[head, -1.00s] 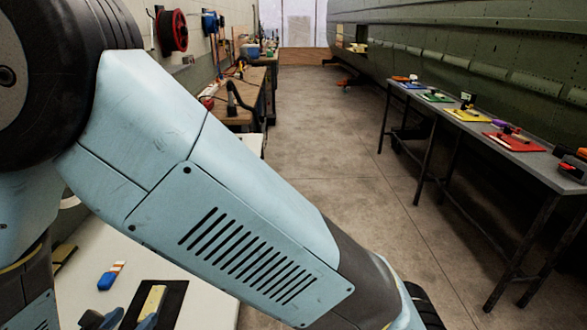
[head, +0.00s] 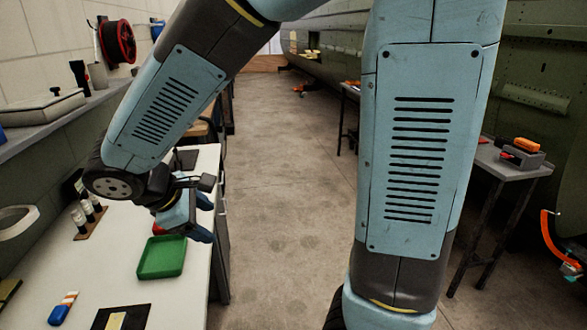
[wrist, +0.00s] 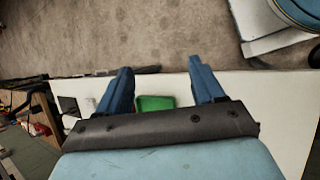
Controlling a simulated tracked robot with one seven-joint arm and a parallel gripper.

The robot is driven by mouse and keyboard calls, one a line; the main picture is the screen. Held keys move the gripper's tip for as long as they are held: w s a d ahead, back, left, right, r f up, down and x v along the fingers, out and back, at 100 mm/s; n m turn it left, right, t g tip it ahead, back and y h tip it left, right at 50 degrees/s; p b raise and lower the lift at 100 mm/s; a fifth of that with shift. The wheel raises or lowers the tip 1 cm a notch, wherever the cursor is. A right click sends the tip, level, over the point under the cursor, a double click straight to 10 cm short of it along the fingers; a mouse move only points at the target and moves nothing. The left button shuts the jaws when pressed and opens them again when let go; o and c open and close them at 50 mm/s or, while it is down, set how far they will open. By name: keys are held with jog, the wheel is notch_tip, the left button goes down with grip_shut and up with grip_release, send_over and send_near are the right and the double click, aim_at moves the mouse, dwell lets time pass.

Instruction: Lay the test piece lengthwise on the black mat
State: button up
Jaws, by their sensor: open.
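The black mat (head: 101,323) lies on the white bench at the bottom left of the head view, cut off by the picture edge. A pale yellow strip, seemingly the test piece (head: 117,321), lies on it, pointing roughly along the mat. Its near end is out of view. My gripper (head: 206,218) is open and empty above the bench's far part, beside the green tray and well away from the mat. In the wrist view my gripper (wrist: 160,68) has its blue fingers wide apart with nothing between them; the mat with the strip does not show there.
A green tray (head: 162,257) sits on the white bench (head: 100,277); it also shows in the wrist view (wrist: 155,103). A blue, white and orange block (head: 63,308) lies left of the mat. A rack of small bottles (head: 90,218) stands behind. Open floor lies right of the bench.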

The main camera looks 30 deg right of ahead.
jog(key=s+d+r+m+t+y, duration=0.1)
jog(key=s+d+r+m+y, duration=0.2)
jog(key=d+m, duration=0.4)
jog(key=s+d+r+m+t+y, duration=0.1)
jog(key=s+d+r+m+y, duration=0.2)
jog(key=s+d+r+m, duration=0.2)
jog(key=d+r+m, duration=0.2)
jog(key=d+r, duration=0.1)
jog(key=d, duration=0.1)
jog(key=shift+s+r+t, duration=0.2)
jog(key=shift+s+t, duration=0.1)
